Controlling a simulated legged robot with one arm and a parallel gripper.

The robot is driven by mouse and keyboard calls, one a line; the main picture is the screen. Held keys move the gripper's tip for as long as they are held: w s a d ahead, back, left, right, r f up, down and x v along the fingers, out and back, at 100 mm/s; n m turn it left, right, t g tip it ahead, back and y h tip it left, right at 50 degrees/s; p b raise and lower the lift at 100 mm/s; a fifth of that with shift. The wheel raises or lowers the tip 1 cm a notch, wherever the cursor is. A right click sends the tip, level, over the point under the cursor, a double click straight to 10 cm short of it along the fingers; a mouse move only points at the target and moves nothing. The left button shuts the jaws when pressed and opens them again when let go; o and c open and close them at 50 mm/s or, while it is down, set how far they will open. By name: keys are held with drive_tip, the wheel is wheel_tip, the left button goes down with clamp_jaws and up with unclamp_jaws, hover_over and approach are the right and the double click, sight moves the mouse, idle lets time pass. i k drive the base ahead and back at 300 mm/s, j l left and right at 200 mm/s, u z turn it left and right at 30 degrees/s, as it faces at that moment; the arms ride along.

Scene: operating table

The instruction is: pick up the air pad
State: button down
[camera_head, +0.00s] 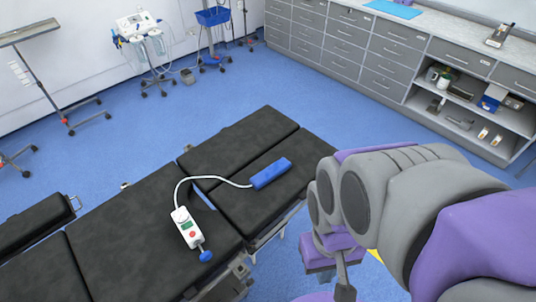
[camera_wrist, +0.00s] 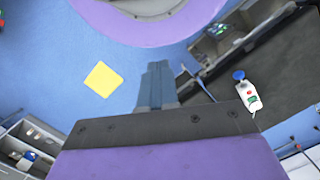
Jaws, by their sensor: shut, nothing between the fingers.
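A blue pad (camera_head: 271,173), which I take to be the air pad, lies on the black operating table (camera_head: 245,143). A white tube (camera_head: 205,179) joins it to a white hand unit (camera_head: 187,228) with a blue knob, on the same table. The hand unit also shows in the wrist view (camera_wrist: 250,98), at the right. I cannot make out the blue pad in the wrist view. My gripper (camera_wrist: 157,70) is shut and empty, apart from the table surface and the hand unit. In the head view my arm fills the lower right, and the fingertips are not clear.
Grey drawer cabinets (camera_head: 340,40) line the back right, with an open shelf (camera_head: 465,105) of small items. Wheeled stands (camera_head: 150,55) are along the left wall. A yellow square (camera_wrist: 103,79) is on the blue floor. Floor between table and cabinets is free.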

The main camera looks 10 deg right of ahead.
sight(258, 181)
drive_tip(key=i+l, duration=0.3)
drive_tip(key=l, duration=0.15)
drive_tip(key=i+l+u, duration=0.4)
drive_tip(key=l, duration=0.15)
drive_tip(key=l+u, duration=0.4)
drive_tip(key=l, duration=0.2)
drive_tip(key=u, duration=0.85)
drive_tip(key=i+l, duration=0.05)
